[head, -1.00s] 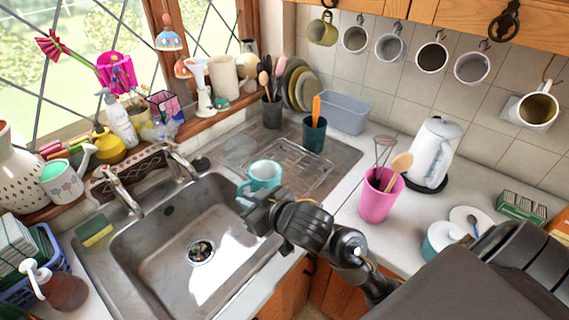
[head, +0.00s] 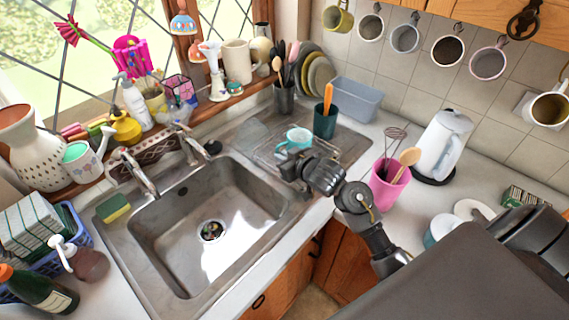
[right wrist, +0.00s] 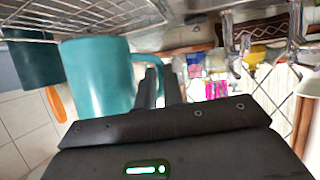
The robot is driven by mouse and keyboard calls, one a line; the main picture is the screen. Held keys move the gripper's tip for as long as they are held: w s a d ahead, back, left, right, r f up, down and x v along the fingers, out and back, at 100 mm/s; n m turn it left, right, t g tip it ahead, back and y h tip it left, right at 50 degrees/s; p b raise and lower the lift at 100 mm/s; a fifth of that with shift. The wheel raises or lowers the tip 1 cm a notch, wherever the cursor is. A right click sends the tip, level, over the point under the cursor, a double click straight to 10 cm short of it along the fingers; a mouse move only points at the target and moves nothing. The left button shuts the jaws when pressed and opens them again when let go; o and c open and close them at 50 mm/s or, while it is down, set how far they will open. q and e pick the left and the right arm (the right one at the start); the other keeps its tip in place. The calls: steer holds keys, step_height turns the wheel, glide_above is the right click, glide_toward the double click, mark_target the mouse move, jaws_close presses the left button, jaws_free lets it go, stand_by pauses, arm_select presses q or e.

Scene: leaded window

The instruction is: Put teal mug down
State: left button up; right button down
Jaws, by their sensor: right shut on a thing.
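The teal mug (head: 296,139) is upright over the wire drying rack (head: 267,151) on the drainer, right of the sink. My right gripper (head: 287,166) is at the mug's near side, with its jaws shut on the handle. In the right wrist view, which looks upside down, the mug (right wrist: 97,78) is beside the dark fingers (right wrist: 160,88), and its handle runs to them. The rack wires (right wrist: 85,22) pass close to the mug's base; I cannot tell whether they touch. My left gripper is not in view.
A dark green pot (head: 325,120) with an orange-handled tool stands just behind the mug. A pink utensil pot (head: 388,190) stands to the right, near my arm. The sink (head: 215,225) is open at the left. A grey-blue basin (head: 355,100) stands behind.

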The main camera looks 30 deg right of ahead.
steer(key=shift+w+d+f, duration=0.25)
steer(key=shift+w+f, duration=0.2)
steer(key=shift+f, duration=0.15)
steer(key=shift+w+d+f, duration=0.3)
steer(key=shift+w+f, duration=0.15)
steer(key=shift+f, duration=0.15)
steer(key=shift+w+d+f, duration=0.25)
steer(key=shift+w+f, duration=0.2)
steer(key=shift+f, duration=0.15)
step_height(320, 180, down, 2)
steer(key=shift+f+p, duration=0.1)
steer(key=shift+p, duration=0.8)
steer(key=shift+f, duration=0.4)
steer(key=c, duration=1.5)
jaws_free()
steer(key=shift+s, duration=0.1)
steer(key=b+v, duration=0.1)
steer(key=v, duration=1.1)
